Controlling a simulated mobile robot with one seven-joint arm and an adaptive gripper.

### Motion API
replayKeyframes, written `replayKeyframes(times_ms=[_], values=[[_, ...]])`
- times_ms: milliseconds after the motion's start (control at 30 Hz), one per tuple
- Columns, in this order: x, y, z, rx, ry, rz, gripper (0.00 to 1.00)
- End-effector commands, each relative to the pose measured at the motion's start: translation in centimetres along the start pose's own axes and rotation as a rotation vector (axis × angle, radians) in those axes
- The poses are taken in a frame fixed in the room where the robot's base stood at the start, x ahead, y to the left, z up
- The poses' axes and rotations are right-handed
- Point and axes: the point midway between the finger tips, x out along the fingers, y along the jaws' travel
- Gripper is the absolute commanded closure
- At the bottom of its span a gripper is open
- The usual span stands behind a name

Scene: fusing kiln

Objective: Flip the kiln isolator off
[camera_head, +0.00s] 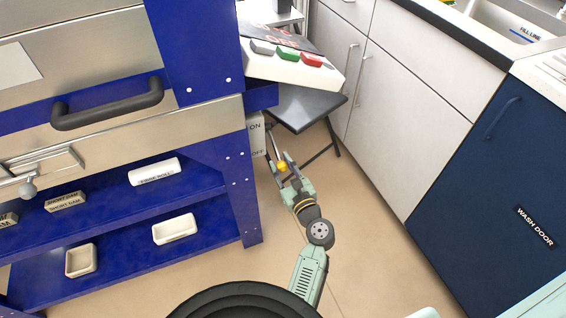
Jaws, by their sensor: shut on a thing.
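The kiln isolator (257,138) is a pale box on the right side of the blue kiln frame, with ON marked above OFF. Its grey lever runs from the box down and to the right in the picture, ending in a yellow knob (282,166). My gripper (283,168) is pale green and reaches up from below. Its fingers are shut around the knob end of the lever. The fingers partly hide the knob. From this angle I cannot tell exactly which mark the lever lines up with.
Above the isolator is a control box (292,70) with grey, green and red buttons. A dark folding stool (305,107) stands close behind my gripper. White cabinets (420,70) and a blue wash door (495,165) line the right. Floor between is clear.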

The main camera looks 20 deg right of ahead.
Motion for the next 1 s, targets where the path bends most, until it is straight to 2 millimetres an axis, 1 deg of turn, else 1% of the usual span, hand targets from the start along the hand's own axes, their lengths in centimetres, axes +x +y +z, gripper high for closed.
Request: replayKeyframes(times_ms=[33,200,767,800,1000], values=[[0.04,0.15,-0.84,0.002,0.009,0.001,1.00],[0.33,0.25,-1.45,0.002,0.010,0.001,1.00],[0.45,0.27,-1.71,0.002,0.011,0.001,1.00],[0.45,0.27,-1.72,0.001,0.011,0.001,0.71],[0.50,0.23,-1.46,0.001,0.006,0.000,0.57]])
